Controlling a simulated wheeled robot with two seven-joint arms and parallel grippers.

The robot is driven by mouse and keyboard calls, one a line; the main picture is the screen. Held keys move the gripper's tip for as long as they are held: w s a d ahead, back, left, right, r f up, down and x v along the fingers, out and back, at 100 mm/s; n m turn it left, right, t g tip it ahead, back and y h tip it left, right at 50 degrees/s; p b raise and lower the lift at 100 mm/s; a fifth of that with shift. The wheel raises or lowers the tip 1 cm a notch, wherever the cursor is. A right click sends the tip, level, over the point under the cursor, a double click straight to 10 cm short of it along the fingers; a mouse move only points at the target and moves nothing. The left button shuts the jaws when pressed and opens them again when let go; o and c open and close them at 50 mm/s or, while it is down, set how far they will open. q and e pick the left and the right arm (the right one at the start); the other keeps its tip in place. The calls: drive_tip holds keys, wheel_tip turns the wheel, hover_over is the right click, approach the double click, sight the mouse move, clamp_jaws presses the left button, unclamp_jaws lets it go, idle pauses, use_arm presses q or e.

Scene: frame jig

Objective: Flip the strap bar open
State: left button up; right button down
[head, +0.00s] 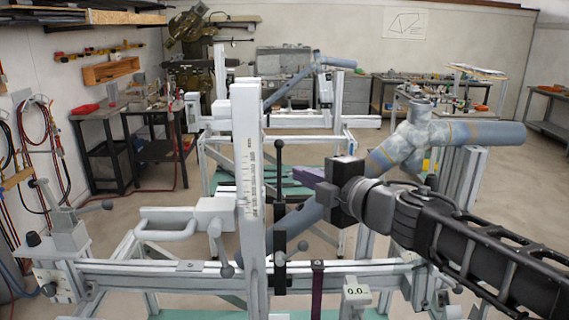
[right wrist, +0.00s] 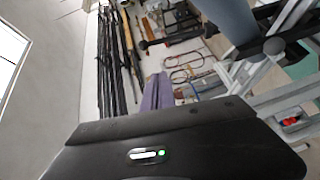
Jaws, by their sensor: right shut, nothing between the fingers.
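A thin black upright bar with a round knob (head: 279,165) stands just right of the white post with a scale (head: 248,180). It may be the strap bar, but I cannot tell for sure. Black clamp-like parts (head: 279,260) sit below it, and a blue-grey tube (head: 300,217) passes behind. My right gripper (head: 309,176) comes in from the right, right of the bar and apart from it in the picture. Its purple fingers are shut and empty; they also show in the right wrist view (right wrist: 157,92). My left gripper is not in view.
A white jig beam (head: 200,275) runs across the front. A white U-shaped handle (head: 165,234) and ball-ended levers stand left of the post. A large branched blue-grey tube (head: 470,133) lies behind my right arm.

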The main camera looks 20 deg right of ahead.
sight(280, 156)
drive_tip(key=w+a+f+b, duration=0.1)
drive_tip(key=w, duration=1)
drive_tip(key=shift+f, duration=0.35)
drive_tip(key=shift+w+d+r+p, duration=0.15)
drive_tip(key=shift+w+p, duration=0.35)
drive_tip(key=shift+w+d+r+p, duration=0.1)
drive_tip(key=shift+w+p, duration=0.35)
drive_tip(key=shift+p, duration=0.05)
drive_tip(key=shift+f, duration=0.1)
